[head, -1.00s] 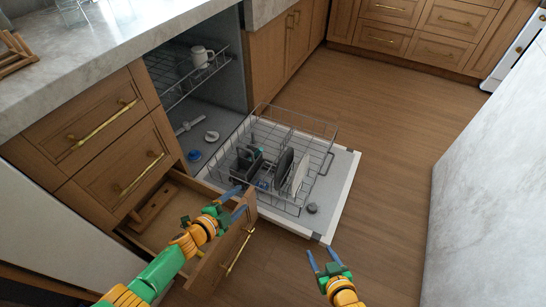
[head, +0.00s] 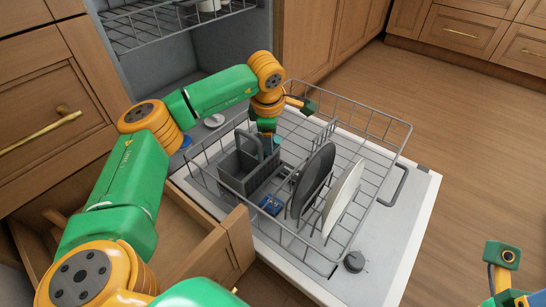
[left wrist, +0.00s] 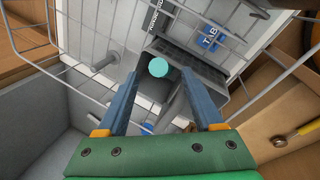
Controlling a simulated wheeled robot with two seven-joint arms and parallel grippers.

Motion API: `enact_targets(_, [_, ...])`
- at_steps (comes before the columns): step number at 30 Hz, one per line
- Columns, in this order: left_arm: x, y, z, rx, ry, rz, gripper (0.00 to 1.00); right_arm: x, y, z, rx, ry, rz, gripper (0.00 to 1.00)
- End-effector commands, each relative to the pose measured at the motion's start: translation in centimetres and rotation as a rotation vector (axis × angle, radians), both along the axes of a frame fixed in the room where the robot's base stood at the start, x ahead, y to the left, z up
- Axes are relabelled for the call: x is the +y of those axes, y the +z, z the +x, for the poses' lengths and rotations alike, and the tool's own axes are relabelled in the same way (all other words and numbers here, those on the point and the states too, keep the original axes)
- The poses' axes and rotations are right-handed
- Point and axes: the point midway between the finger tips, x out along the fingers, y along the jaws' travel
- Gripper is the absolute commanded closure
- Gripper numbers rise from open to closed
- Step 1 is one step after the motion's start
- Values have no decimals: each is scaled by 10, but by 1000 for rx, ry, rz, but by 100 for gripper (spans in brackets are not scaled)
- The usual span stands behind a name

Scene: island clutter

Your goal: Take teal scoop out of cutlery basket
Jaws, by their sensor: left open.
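The dark grey cutlery basket (head: 232,180) stands in the lower dish rack, at the rack's left side. The teal scoop (head: 276,141) shows as a small teal end at the basket. In the left wrist view it is a round teal end (left wrist: 158,67) above the basket (left wrist: 205,75); the rest of it is hidden. My left gripper (left wrist: 158,78) is open, pointing down, with one blue finger on each side of the teal end and gaps between. In the head view the left gripper (head: 268,128) is partly hidden. My right gripper (head: 508,280) is cut off at the lower right.
A dark plate (head: 312,178) and a white plate (head: 343,198) stand upright in the wire rack (head: 385,140), right of the basket. The rack rests on the open dishwasher door (head: 400,230). An open drawer (head: 225,245) is close on the left. Floor on the right is clear.

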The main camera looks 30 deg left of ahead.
Motion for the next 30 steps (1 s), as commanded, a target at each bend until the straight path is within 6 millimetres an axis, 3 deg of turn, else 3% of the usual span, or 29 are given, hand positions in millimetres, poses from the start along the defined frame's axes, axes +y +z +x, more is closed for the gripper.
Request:
enact_targets(1, [1,-18,3,-1,2,-1,32,0,-7,-3,-37,0,2,37])
enact_targets(3, [2,-26,5,0,0,-2,32,1,-1,-5,-65,-2,-2,37])
enact_targets(11, [3,-27,7,-2,-1,-3,32,2,6,-6,-76,-3,-5,37])
enact_targets(19, [2,-27,7,-1,0,-5,100,2,6,-6,-75,-3,-5,37])
enact_targets(27, [2,-25,7,-1,0,-5,100,2,7,-6,-76,-3,-6,37])
enact_targets(30, [2,-7,8,-3,0,-6,100,1,8,-2,-37,-1,-2,37])
